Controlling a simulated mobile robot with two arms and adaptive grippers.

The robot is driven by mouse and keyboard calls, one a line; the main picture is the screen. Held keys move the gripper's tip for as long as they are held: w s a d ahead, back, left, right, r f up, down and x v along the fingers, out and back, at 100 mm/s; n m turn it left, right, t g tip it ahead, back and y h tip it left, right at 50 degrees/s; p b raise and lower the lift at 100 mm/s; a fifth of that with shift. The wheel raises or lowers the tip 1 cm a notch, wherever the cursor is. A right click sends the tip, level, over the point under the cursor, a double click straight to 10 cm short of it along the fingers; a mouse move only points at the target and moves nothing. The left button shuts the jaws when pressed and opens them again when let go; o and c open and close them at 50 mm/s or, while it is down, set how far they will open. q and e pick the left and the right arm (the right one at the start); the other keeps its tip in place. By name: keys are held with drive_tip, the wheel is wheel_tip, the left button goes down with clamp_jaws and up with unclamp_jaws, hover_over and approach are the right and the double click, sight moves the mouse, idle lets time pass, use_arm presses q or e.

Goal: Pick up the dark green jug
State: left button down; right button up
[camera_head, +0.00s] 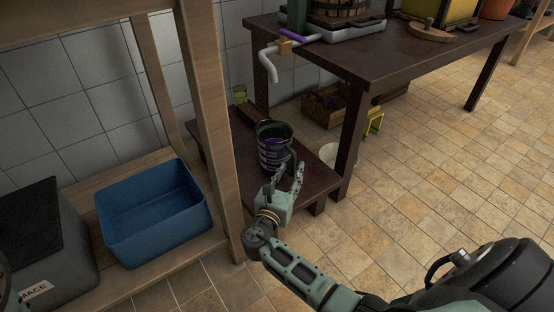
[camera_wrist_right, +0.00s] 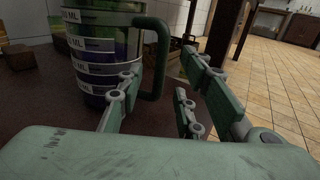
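The dark green jug (camera_head: 270,152) stands upright on a low dark stand, with a purple tint inside. In the right wrist view the jug (camera_wrist_right: 98,55) shows white measuring bands marked ML and a green handle (camera_wrist_right: 162,50) on its right side. My right gripper (camera_head: 291,168) is at the jug's near right side. In the wrist view its fingers (camera_wrist_right: 160,80) are spread, one left of the handle's lower part and two right of it. I cannot tell if they touch the handle. My left gripper is not in view.
The low stand (camera_head: 315,178) sits between a wooden rack post (camera_head: 217,130) and a dark table (camera_head: 385,50). A blue bin (camera_head: 150,245) is on the rack at left. A white bucket (camera_head: 343,157) and a wooden crate (camera_head: 322,105) are beyond. Tiled floor (camera_head: 440,170) at right is clear.

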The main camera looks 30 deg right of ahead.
drive_tip(key=shift+w+d, duration=0.35)
drive_tip(key=shift+d, duration=0.1)
drive_tip(key=shift+c, duration=0.4)
clamp_jaws()
drive_tip(key=shift+r, duration=0.2)
